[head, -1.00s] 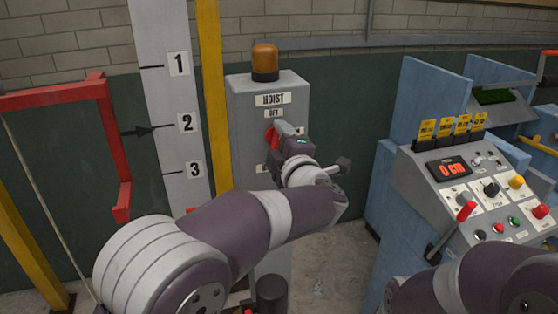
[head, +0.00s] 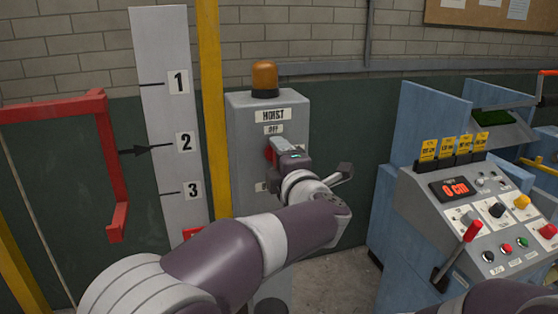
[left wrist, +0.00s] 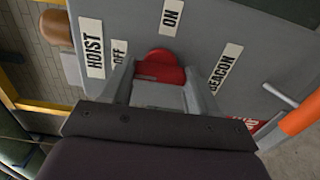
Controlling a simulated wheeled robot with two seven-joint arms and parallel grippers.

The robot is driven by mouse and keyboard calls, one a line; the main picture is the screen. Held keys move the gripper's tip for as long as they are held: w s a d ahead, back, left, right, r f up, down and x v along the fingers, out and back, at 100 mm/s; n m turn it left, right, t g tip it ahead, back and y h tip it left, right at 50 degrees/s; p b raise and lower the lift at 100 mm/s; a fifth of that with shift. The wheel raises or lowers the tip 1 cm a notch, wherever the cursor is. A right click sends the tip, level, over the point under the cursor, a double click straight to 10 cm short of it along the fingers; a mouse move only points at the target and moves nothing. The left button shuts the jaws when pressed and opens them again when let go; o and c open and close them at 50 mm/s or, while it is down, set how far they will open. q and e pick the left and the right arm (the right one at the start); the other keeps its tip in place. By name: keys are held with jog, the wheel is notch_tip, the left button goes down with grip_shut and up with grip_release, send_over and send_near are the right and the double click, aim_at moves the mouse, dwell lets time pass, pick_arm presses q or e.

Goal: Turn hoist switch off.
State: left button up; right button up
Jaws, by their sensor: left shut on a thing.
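The grey hoist switch box (head: 240,135) stands at the middle of the head view with an amber beacon (head: 264,77) on top. Its HOIST (head: 274,115) and OFF (head: 273,129) labels face me. The red switch knob (left wrist: 161,66) shows in the left wrist view between my left gripper's fingers, with the OFF label (left wrist: 119,53) at its left and the ON label (left wrist: 171,17) above it in that picture. My left gripper (left wrist: 158,90) is shut on the knob. In the head view it covers most of the knob. My right gripper is out of view.
A blue console (head: 408,205) with a red lever and a "0 cm" display stands at the right. A numbered board (head: 165,115) with a dark pointer near 2, a yellow post (head: 212,100) and a red frame (head: 118,190) stand at the left. A BEACON label (left wrist: 223,68) is beside the knob.

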pick_arm(q)
jog(key=o, duration=1.1)
jog(key=shift+d, duration=0.1)
jog(key=shift+c, duration=0.2)
jog(key=b+v, duration=0.2)
jog(key=v, duration=1)
jog(key=shift+s, duration=0.3)
jog(key=shift+d, duration=0.1)
